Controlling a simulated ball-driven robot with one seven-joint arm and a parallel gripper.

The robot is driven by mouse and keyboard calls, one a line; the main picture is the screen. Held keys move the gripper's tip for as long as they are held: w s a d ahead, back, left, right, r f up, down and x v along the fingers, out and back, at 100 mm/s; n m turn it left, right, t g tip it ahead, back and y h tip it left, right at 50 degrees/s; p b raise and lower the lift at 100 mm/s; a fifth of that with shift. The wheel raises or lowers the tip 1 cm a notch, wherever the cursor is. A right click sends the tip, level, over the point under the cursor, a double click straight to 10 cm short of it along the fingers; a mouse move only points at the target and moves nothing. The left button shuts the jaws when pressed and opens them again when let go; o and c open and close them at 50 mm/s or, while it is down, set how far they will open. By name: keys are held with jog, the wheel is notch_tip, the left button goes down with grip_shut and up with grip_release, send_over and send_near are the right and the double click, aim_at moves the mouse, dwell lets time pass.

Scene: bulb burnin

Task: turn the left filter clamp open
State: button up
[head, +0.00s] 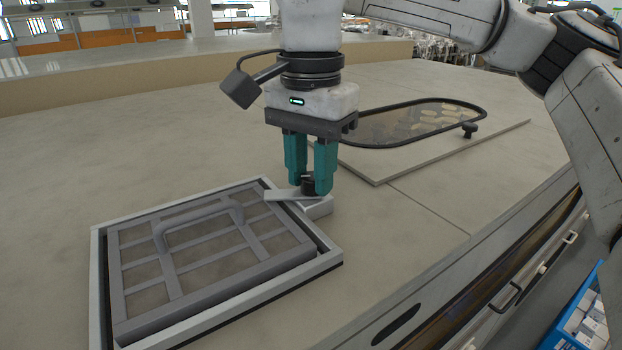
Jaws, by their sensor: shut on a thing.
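A grey filter grid (215,296) with a raised handle sits inside a light grey frame (312,272) on the counter. A filter clamp stands at the frame's far right corner. It has a flat light grey bar (284,194), a dark knob (308,184) and a pale block (321,208) under it. The bar points left, and its free end reaches over the frame's corner. My gripper (310,188) points down with its teal fingers shut on the dark knob, which they partly hide. I see only this one clamp.
A black-rimmed oval window (412,123) with a black knob (469,130) lies in a pale panel behind my gripper. The beige counter (420,215) is clear between panel and frame. Drawers with handles run along its front edge. A blue bin (580,320) stands low at the right.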

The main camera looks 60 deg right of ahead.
aim_at(311, 176)
jog(key=m+b, duration=0.2)
jog(key=m, duration=0.4)
jog(key=shift+w+m+b, duration=0.1)
jog(key=shift+m+b, duration=0.2)
jog(key=m+b, duration=0.1)
jog(key=m, duration=0.4)
jog(key=shift+r+m+b, duration=0.1)
jog(key=shift+m+b, duration=0.2)
jog(key=shift+w, duration=0.1)
jog(key=o, duration=1.1)
jog(key=shift+c, duration=0.2)
notch_tip(311, 176, up, 11)
jog(key=shift+p, duration=0.35)
jog(key=shift+d+f, duration=0.1)
jog(key=shift+f, duration=0.15)
